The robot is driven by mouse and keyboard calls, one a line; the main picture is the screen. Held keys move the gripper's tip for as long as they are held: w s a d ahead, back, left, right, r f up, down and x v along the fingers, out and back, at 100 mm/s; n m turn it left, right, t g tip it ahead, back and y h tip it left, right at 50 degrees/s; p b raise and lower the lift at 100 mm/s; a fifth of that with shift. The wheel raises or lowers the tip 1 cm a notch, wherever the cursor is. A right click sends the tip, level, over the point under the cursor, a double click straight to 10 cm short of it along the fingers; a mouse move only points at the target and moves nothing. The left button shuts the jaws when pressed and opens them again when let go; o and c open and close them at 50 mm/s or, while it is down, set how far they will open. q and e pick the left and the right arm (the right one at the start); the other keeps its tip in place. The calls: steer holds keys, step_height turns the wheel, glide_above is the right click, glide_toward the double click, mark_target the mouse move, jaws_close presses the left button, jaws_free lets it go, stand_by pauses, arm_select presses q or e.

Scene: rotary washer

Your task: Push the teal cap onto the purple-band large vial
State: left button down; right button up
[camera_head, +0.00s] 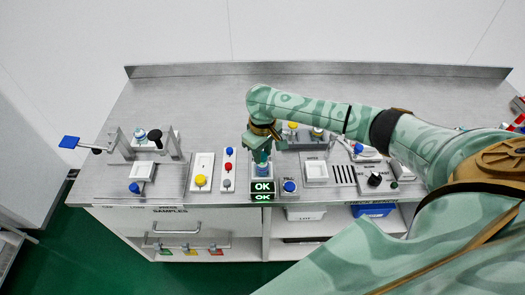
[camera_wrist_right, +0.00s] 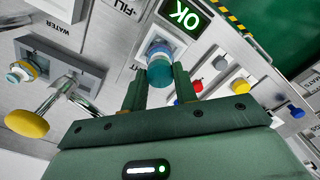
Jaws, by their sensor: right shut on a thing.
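My right gripper (camera_head: 262,150) points down behind the green OK display. In the right wrist view its two fingers (camera_wrist_right: 160,88) are shut on the teal cap (camera_wrist_right: 160,72), one on each side. A pale, clear-blue round part (camera_wrist_right: 158,50) shows just beyond the cap, close to the display, and looks like the top of a vial. I cannot tell whether the cap touches it or is seated on it. No purple band can be made out; the gripper and cap hide most of the vial. My left gripper is not in view.
The OK display (camera_head: 262,187) is directly in front of the gripper. A button panel (camera_head: 228,169) stands left of it, a blue button (camera_head: 289,186) right. A second capped vial (camera_wrist_right: 22,71) stands by a yellow knob (camera_wrist_right: 27,122). A bracketed station (camera_head: 141,136) is further left.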

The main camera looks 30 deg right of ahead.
steer(key=shift+f, duration=0.2)
stand_by(0.5)
steer(key=o, duration=1)
